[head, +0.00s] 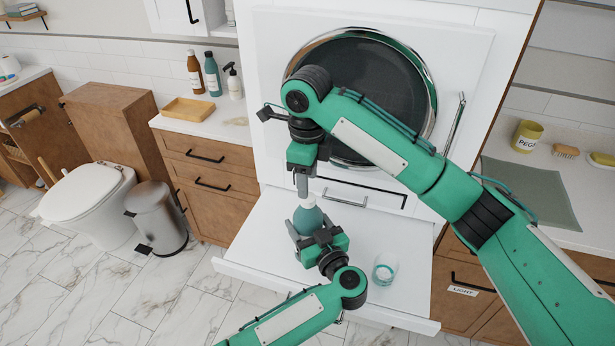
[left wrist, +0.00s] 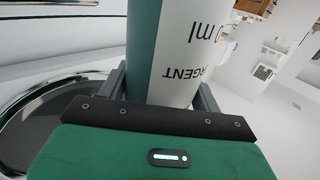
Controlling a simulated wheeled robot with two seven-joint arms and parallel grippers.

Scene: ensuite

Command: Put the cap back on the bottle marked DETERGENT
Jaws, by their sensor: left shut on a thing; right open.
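My left gripper (head: 318,240) is shut on the teal and white bottle (head: 307,220), which stands upright above the pull-out shelf. In the left wrist view the bottle (left wrist: 172,50) fills the space between the fingers; its label shows "RGENT" and "0 ml", upside down. My right gripper (head: 302,183) is open and points down, directly over the bottle's top. A pale piece shows at the bottle's top, under the right fingers; I cannot tell whether it is the cap or the neck. No separate cap can be made out.
A pull-out white shelf (head: 258,250) lies below the round-doored machine (head: 375,85). Several bottles and a wooden tray (head: 188,109) are on the left counter.

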